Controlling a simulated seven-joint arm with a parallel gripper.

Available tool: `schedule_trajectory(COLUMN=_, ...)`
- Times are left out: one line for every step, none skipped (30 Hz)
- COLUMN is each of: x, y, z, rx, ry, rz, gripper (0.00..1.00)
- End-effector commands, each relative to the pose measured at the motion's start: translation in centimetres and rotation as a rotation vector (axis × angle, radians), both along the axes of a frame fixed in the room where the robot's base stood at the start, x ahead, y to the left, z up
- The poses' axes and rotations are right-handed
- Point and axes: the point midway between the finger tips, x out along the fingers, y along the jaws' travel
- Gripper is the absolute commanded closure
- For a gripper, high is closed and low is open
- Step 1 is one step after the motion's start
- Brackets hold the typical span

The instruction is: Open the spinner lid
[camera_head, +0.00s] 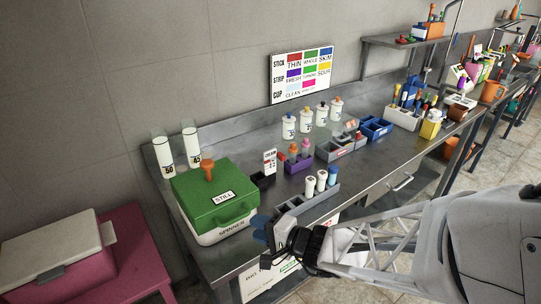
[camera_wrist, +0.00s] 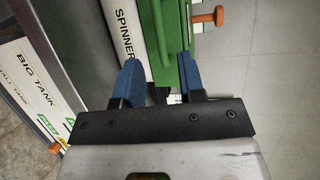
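The spinner is a white box (camera_head: 222,233) lettered SPINNER, with a closed green lid (camera_head: 196,188) on top. The lid bears a STILL label, an orange knob (camera_head: 208,172) and a green handle along its front edge (camera_head: 238,217). My gripper (camera_head: 262,229) is at the front right of the spinner, over the bench edge. In the wrist view, my gripper's blue fingers (camera_wrist: 159,66) stand apart, with part of the green handle (camera_wrist: 163,72) showing between their tips. I cannot tell whether either finger touches it.
Two tall white cylinders (camera_head: 192,143) stand behind the spinner. A pink table (camera_head: 125,250) with a lidded box is at left. A BIG TANK label (camera_wrist: 40,80) shows in the wrist view.

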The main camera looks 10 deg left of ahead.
Motion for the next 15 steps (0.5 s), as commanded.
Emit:
schedule_trajectory(x=0.0, y=0.0, z=0.0, rx=0.000, ry=0.000, rz=0.000, gripper=0.64)
schedule_trajectory(x=0.0, y=0.0, z=0.0, rx=0.000, ry=0.000, rz=0.000, gripper=0.64)
schedule_trajectory(x=0.0, y=0.0, z=0.0, rx=0.000, ry=0.000, rz=0.000, gripper=0.64)
schedule_trajectory(x=0.0, y=0.0, z=0.0, rx=-0.001, ry=0.000, rz=0.000, gripper=0.64)
schedule_trajectory(x=0.0, y=0.0, z=0.0, rx=-0.001, ry=0.001, rz=0.001, gripper=0.64)
schedule_trajectory(x=0.0, y=0.0, z=0.0, rx=-0.001, ry=0.001, rz=0.001, gripper=0.64)
schedule_trajectory(x=0.0, y=0.1, z=0.0, rx=-0.001, ry=0.001, rz=0.001, gripper=0.64)
schedule_trajectory(x=0.0, y=0.1, z=0.0, rx=-0.001, ry=0.001, rz=0.001, gripper=0.64)
schedule_trajectory(x=0.1, y=0.2, z=0.0, rx=-0.001, ry=0.001, rz=0.001, gripper=0.64)
schedule_trajectory(x=0.1, y=0.3, z=-0.1, rx=-0.001, ry=0.001, rz=0.001, gripper=0.64)
schedule_trajectory(x=0.1, y=0.4, z=-0.1, rx=-0.001, ry=0.001, rz=0.002, gripper=0.64)
schedule_trajectory(x=0.2, y=0.5, z=-0.1, rx=-0.002, ry=0.001, rz=0.002, gripper=0.64)
schedule_trajectory(x=0.2, y=0.7, z=-0.1, rx=-0.002, ry=0.000, rz=0.003, gripper=0.64)
schedule_trajectory(x=0.3, y=0.8, z=-0.2, rx=-0.002, ry=0.000, rz=0.003, gripper=0.64)
schedule_trajectory(x=0.4, y=1.0, z=-0.2, rx=-0.001, ry=0.001, rz=0.003, gripper=0.64)
